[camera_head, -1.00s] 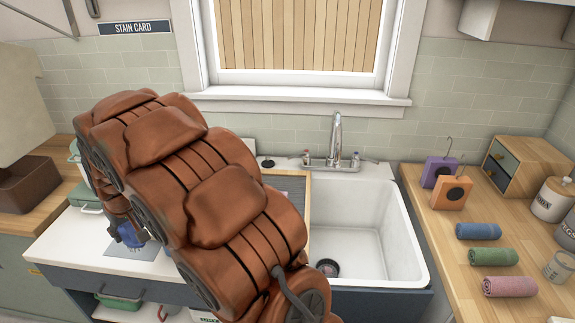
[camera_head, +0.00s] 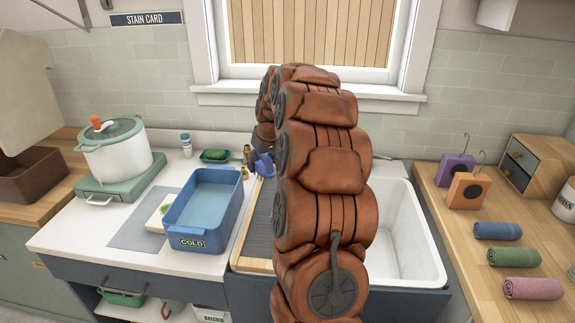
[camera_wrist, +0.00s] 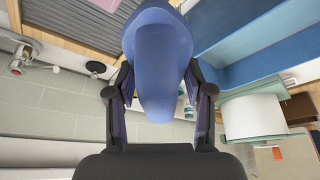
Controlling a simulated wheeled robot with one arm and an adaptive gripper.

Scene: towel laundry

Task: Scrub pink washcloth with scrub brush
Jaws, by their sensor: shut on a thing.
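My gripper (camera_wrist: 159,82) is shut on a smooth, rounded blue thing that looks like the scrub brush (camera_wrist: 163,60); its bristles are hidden. In the head view the blue brush (camera_head: 264,166) shows partly beside my arm, above the back of the ribbed drainboard, right of the blue tub. My arm covers most of the gripper there. The pink washcloth (camera_head: 533,288) lies rolled at the front of the wooden counter on the right, nearest in a row with a green roll (camera_head: 515,257) and a blue roll (camera_head: 497,231). The gripper is well apart from it.
A blue tub (camera_head: 191,241) marked COLD stands on the white counter, beside a pale flat item (camera_head: 160,213) on a grey mat (camera_head: 137,230). A white pot (camera_head: 115,157) stands behind left. The white sink (camera_head: 412,215) lies between drainboard and wooden counter. Orange and purple blocks stand behind the rolls.

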